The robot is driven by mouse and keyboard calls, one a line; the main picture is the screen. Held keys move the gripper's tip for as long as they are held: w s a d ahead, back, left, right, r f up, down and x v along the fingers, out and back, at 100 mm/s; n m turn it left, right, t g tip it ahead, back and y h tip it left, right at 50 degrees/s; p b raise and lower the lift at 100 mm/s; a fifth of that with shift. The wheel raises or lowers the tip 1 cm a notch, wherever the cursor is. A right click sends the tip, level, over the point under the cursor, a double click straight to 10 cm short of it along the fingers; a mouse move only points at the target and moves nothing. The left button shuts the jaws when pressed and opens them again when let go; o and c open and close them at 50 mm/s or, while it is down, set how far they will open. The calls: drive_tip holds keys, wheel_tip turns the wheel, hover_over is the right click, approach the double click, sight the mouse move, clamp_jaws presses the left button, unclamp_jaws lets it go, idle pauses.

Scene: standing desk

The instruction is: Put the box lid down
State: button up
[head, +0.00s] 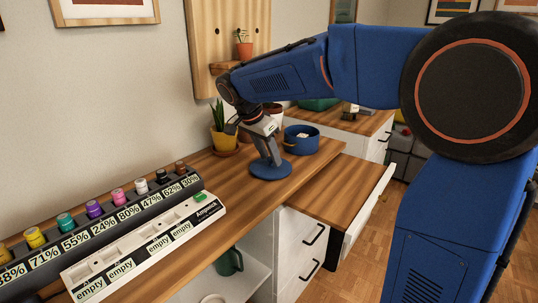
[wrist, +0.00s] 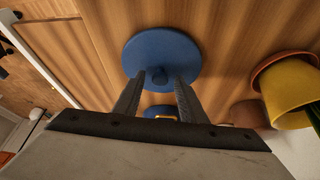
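The box lid is a round blue disc (head: 270,171) with a small knob on top. In the head view it looks flat and level at the desk top, near the right edge. In the wrist view the lid (wrist: 160,45) lies just past my fingertips. My gripper (head: 271,160) points down at it from above. In the wrist view my gripper (wrist: 160,80) has its two fingers apart, one on each side of the knob, with narrow gaps showing. The blue box (head: 301,141) stands behind and right of the lid, uncovered, with something pale inside.
A yellow plant pot (head: 224,139) stands behind my gripper, near the wall. A rack of coloured jars (head: 94,209) and a white tray marked "empty" (head: 150,240) fill the desk's left part. An open drawer or lower wooden surface (head: 335,192) lies to the right.

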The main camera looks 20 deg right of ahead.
drive_tip(key=v, duration=1.2)
drive_tip(key=shift+r, duration=0.15)
drive_tip(key=shift+a, duration=0.1)
